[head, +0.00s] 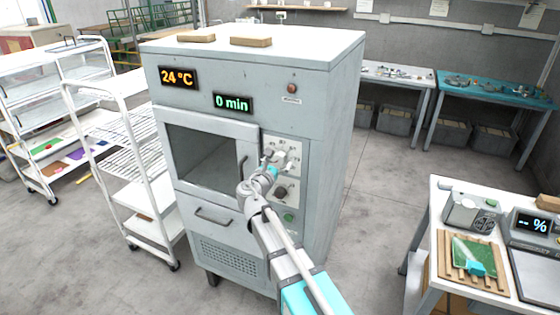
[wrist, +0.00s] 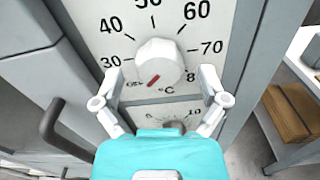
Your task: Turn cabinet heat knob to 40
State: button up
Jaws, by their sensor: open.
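The cabinet (head: 245,70) stands in the middle of the head view, with its heat knob partly hidden behind my arm. In the wrist view the white heat knob (wrist: 160,58) sits on a white dial plate (wrist: 92,22) marked from 30 to 80 °C. Its red pointer aims down and left, near the OFF mark. My gripper (wrist: 162,82) is open, one finger on each side of the knob's lower part. I cannot tell whether the fingers touch it. My gripper also shows in front of the control panel in the head view (head: 272,158).
The temperature display (head: 178,78) reads 24 °C and the timer display (head: 233,103) reads 0 min. A second knob (head: 280,191) sits below the heat knob. The door handle (wrist: 52,122) is left of the dial. A white rack (head: 130,150) stands left of the cabinet.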

jog(key=shift+w+d, duration=0.2)
jog(key=shift+w, duration=0.3)
jog(key=c, duration=1.1)
jog(key=shift+d, duration=0.15)
jog(key=shift+c, duration=0.2)
